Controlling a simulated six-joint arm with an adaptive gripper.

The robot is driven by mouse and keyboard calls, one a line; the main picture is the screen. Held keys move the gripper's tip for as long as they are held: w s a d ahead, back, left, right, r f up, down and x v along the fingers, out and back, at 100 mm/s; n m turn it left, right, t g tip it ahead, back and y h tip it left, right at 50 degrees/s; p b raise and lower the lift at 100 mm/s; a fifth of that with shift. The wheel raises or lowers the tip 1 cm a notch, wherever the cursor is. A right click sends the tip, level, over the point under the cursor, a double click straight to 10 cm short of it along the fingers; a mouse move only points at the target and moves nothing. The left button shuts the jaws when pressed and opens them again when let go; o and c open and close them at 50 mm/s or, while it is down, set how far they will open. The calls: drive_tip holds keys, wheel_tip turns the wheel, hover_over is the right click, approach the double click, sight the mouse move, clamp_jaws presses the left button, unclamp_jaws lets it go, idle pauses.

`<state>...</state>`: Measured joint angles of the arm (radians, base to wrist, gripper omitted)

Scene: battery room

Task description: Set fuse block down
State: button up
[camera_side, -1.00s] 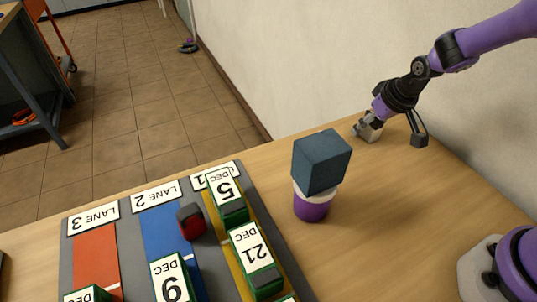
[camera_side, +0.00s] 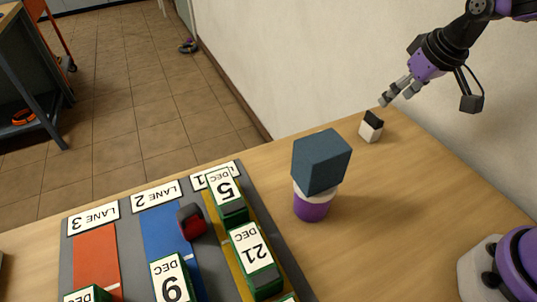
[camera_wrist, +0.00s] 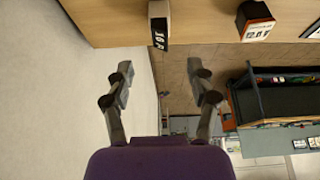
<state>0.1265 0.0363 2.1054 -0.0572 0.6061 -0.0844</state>
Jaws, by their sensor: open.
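The fuse block (camera_side: 371,129), small and white with a black top part, stands on the wooden table near its far edge by the wall.
A dark blue box (camera_side: 321,161) sits on a purple and white cup (camera_side: 312,204) nearer the camera. A grey lane board (camera_side: 66,255) carries dated green-edged blocks and a dark red block (camera_side: 192,222). The wall (camera_side: 310,60) runs behind the table.

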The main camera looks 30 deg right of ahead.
drive_tip(key=s+a+r, duration=0.1)
drive_tip(key=s+r, duration=0.2)
drive_tip(key=s, duration=0.3)
drive_tip(key=s+a+r+t, duration=0.1)
drive_tip(key=s+a+r, duration=0.1)
drive_tip(key=s, duration=0.4)
drive_tip(key=shift+s+r, duration=0.4)
